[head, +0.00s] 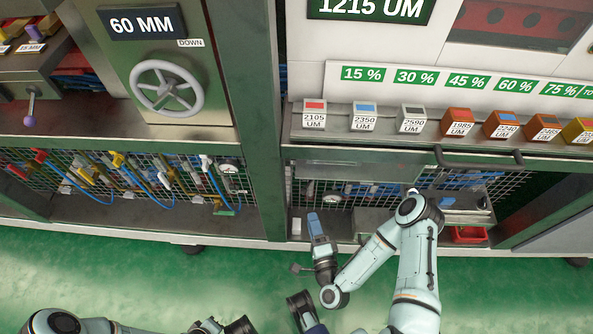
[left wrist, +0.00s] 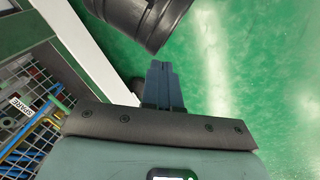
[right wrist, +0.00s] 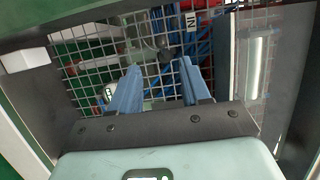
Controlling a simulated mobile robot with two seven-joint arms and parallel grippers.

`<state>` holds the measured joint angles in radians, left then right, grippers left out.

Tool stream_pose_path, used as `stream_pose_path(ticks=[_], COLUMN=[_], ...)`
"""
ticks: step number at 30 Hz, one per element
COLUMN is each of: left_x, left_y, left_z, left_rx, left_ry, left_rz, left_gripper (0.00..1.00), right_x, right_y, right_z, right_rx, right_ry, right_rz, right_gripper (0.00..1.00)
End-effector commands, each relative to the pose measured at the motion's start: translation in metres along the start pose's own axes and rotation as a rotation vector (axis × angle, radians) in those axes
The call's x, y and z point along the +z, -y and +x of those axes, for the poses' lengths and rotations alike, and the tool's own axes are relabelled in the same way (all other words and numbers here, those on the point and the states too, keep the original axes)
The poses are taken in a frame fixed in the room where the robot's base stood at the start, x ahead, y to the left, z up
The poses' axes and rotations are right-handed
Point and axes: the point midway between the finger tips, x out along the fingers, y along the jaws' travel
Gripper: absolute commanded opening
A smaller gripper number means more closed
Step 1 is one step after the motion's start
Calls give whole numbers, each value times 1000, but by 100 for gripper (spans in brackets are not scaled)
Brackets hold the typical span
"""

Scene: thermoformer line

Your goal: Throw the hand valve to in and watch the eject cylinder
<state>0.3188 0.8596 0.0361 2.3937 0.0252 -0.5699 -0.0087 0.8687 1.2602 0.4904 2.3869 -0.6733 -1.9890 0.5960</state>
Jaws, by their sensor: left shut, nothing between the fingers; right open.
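My right gripper (head: 314,222) points into the lower bay of the right machine section in the head view. In the right wrist view its two blue fingers (right wrist: 160,68) stand apart with nothing between them, in front of a wire mesh. A white plate reading IN upside down (right wrist: 190,20) shows ahead of it, near red parts (right wrist: 114,28) and blue hoses. I cannot make out which part is the hand valve or the eject cylinder. My left gripper (left wrist: 163,88) is shut and empty over the green floor in the left wrist view, near a dark cylindrical part.
A handwheel (head: 167,88) is on the left cabinet. Coloured valves and hoses (head: 120,175) hang along the left mesh. Labelled blocks (head: 364,117) line a shelf above my right gripper. A red tray (head: 469,235) is at the lower right. Green floor is open in front.

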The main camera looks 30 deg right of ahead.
Motion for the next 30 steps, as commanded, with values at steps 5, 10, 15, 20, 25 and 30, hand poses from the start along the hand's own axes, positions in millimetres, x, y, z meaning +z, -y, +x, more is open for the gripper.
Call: stream_pose_path(ticks=[5, 10, 15, 20, 25, 30], left_x=[-2, -12, -20, -10, 0, 8], left_y=[1, 4, 10, 19, 28, 33], left_z=[2, 11, 22, 30, 37, 41], left_rx=[-1, -3, -11, -26, -41, -50], left_ry=[-7, -35, -59, -27, 7, 30], left_rz=[-1, -3, -9, -18, -27, -33], left_gripper=[0, 0, 0, 0, 0, 0], right_x=[0, 2, 2, -1, -1, 0], right_y=[-1, -1, 0, 0, 0, 0], right_z=[4, 20, 52, 85, 114, 130], right_rx=[-1, -3, -10, -6, -5, -1], right_ry=[2, 9, 6, -4, -2, -2], right_rz=[-2, -7, -8, -3, -1, -1], right_gripper=[47, 47, 47, 47, 47, 47])
